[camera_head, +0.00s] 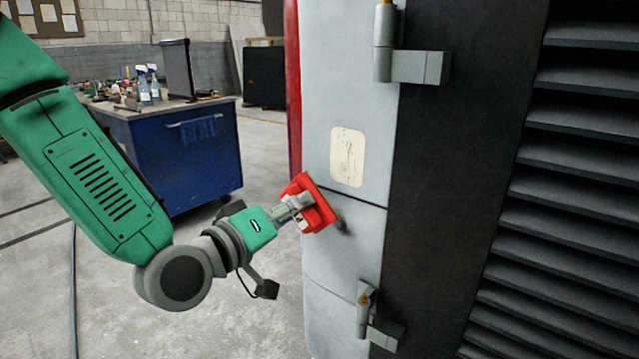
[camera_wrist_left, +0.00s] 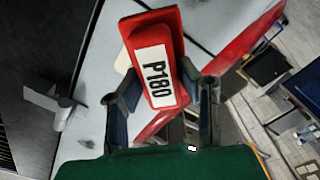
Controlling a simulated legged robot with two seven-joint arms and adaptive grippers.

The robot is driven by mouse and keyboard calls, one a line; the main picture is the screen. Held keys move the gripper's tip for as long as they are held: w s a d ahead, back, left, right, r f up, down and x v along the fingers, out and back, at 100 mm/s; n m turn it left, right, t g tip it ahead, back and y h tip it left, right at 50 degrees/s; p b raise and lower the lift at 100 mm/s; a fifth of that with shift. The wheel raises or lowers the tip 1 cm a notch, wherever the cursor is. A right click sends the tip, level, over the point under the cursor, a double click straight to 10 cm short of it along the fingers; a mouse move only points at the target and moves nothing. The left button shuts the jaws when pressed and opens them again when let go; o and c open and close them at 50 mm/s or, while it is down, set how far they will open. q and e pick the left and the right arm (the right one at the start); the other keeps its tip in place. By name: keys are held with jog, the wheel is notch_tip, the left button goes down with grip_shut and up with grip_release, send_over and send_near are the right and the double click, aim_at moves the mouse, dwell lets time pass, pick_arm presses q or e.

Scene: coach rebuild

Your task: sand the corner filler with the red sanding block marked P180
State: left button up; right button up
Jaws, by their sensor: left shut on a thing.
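My left gripper (camera_head: 290,208) is shut on the red sanding block (camera_head: 312,202), close in front of the coach's grey corner panel. In the left wrist view the block (camera_wrist_left: 154,72) sits between the two fingers (camera_wrist_left: 160,105), and its white label reads P180. A cream filler patch (camera_head: 347,157) shows on the corner panel, above and to the right of the block. A smaller dark mark (camera_head: 343,227) shows just right of the block. I cannot tell whether the block touches the panel. My right gripper is not in view.
Hinges (camera_head: 419,67) and (camera_head: 372,318) stick out from the panel above and below. A dark louvred grille (camera_head: 580,150) fills the right side. A blue tool cabinet (camera_head: 180,150) with bottles on top stands behind at left. The floor between is mostly open.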

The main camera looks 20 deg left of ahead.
pick_arm(q)
jog(key=shift+w+a+x, duration=0.1)
jog(key=shift+a+x, duration=0.1)
jog(key=shift+x, duration=0.9)
jog(key=shift+w+a+x, duration=0.1)
jog(key=shift+a+x, duration=0.1)
jog(key=shift+x, duration=0.9)
jog(key=shift+w+a+x, duration=0.1)
jog(key=shift+a+x, duration=0.1)
jog(key=shift+x, duration=0.85)
jog(key=shift+w+f, duration=0.1)
jog(key=shift+f, duration=0.1)
jog(key=shift+x, duration=0.95)
jog(key=shift+r, duration=0.15)
notch_tip(320, 180, up, 4)
jog(key=p, duration=0.3)
jog(key=shift+f, duration=0.25)
notch_tip(320, 180, down, 4)
jog(key=b, duration=0.3)
jog(key=shift+r, duration=0.1)
